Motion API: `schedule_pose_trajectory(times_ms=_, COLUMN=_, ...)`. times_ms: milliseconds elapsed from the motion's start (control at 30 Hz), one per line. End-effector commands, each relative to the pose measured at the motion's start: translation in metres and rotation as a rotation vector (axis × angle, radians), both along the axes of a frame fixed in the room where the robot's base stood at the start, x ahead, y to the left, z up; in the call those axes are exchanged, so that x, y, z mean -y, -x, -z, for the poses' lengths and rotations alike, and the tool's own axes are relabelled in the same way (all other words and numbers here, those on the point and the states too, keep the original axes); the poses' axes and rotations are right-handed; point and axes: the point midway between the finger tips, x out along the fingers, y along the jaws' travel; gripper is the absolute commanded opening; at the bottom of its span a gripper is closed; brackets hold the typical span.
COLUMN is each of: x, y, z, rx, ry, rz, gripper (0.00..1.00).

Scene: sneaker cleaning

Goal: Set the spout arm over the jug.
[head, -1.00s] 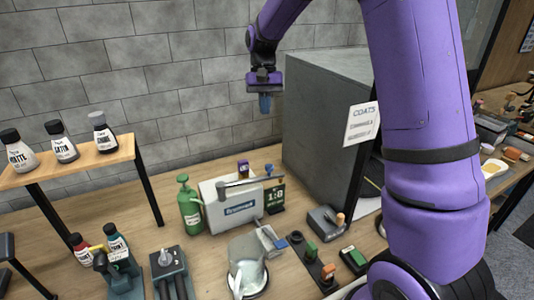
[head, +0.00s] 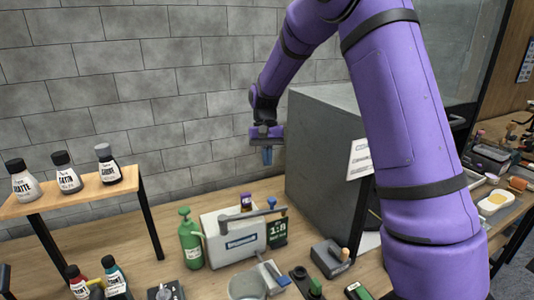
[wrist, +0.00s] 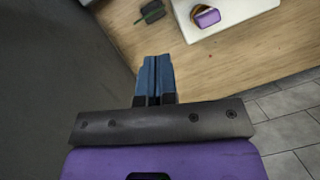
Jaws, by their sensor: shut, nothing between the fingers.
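The spout arm (head: 250,214) is a grey bar lying across the top front of a white dispenser box (head: 235,240), with a blue knob (head: 271,202) near its right end. The jug (head: 246,286) is a pale grey vessel in front of the box, cut off by the bottom edge of the head view. The bar runs along the box, behind the jug in the picture. My gripper (head: 267,156) hangs above and behind the dispenser, fingers down, empty and apart from the spout arm. In the wrist view its blue fingers (wrist: 155,76) are shut together.
A large grey cabinet (head: 325,160) stands close right of my gripper. A green bottle (head: 190,240) stands left of the dispenser, and a dark 1:8 sign (head: 277,232) at its right. A shelf with labelled bottles (head: 75,190) is at left. The air above the dispenser is free.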

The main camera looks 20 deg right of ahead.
Motion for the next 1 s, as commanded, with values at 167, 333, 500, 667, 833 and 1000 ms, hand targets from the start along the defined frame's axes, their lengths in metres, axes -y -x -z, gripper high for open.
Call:
schedule_pose_trajectory(times_ms=167, x=-0.003, y=0.011, z=0.033, rx=-0.004, ry=0.0, rz=0.0, gripper=0.0)
schedule_pose_trajectory(times_ms=333, x=-0.007, y=0.024, z=0.055, rx=0.0, ry=0.0, rz=-0.002, gripper=0.0)
schedule_pose_trajectory(times_ms=500, x=-0.014, y=0.044, z=0.058, rx=0.0, ry=0.001, rz=-0.001, gripper=0.0)
schedule_pose_trajectory(times_ms=667, x=-0.016, y=0.054, z=0.059, rx=-0.001, ry=0.0, rz=-0.001, gripper=0.0)
schedule_pose_trajectory(times_ms=833, x=-0.017, y=0.056, z=0.06, rx=0.0, ry=0.0, rz=-0.001, gripper=0.0)
schedule_pose_trajectory(times_ms=1000, x=-0.017, y=0.055, z=0.059, rx=0.0, ry=0.0, rz=0.0, gripper=0.0)
